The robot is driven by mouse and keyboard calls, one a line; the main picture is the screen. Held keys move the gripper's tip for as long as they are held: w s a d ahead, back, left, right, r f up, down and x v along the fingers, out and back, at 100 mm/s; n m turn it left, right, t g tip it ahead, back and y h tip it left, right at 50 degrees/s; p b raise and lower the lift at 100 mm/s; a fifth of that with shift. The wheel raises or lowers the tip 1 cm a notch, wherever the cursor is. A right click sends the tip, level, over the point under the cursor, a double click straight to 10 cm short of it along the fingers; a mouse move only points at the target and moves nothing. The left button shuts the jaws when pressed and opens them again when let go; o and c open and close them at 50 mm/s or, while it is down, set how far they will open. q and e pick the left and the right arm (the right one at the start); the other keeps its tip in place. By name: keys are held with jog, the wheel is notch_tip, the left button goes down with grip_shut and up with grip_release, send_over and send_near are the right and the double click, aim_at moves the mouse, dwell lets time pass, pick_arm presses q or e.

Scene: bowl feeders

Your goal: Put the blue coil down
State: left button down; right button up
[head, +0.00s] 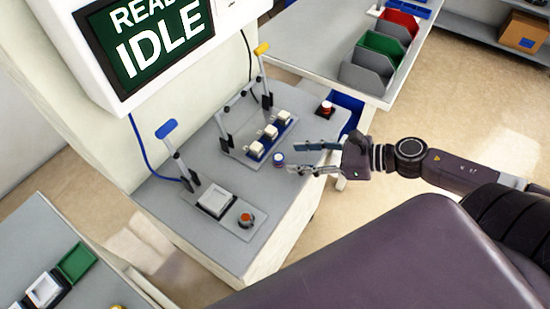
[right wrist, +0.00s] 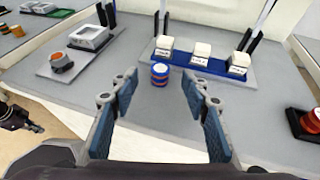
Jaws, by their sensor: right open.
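The blue coil (head: 279,159) is a small round piece standing upright on the grey bench top, in front of the blue fixture. In the right wrist view the coil (right wrist: 160,73) shows blue with an orange band and a pale top. My right gripper (head: 292,157) is open, its fingers pointing at the coil from the right. In the right wrist view the fingers (right wrist: 158,85) are spread, with the coil midway between their lines just beyond the tips, apparently untouched. A dark mechanical part at that view's left edge may be my left gripper; its jaws are unclear.
The blue fixture (right wrist: 215,68) holds several white blocks behind the coil. A press plate with an orange button (head: 245,219) is at the front left of the bench. Bench top around the coil is clear.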

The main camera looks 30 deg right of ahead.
aim_at(283, 158)
jog(key=shift+w+a+f, duration=0.2)
jog(key=shift+w+a, duration=0.1)
jog(key=x, duration=0.2)
jog(key=shift+w+a+f, duration=0.2)
jog(key=shift+w+f, duration=0.05)
jog(key=shift+w, duration=0.05)
jog(key=shift+x, duration=0.85)
pick_arm(q)
jog(key=shift+s+a+r, duration=0.2)
jog(key=shift+s+a, duration=0.15)
jog(key=shift+s, duration=0.3)
pick_arm(e)
jog(key=shift+s+f, duration=0.1)
jog(key=shift+f, duration=0.05)
pick_arm(q)
jog(key=shift+s, duration=0.15)
pick_arm(e)
grip_shut()
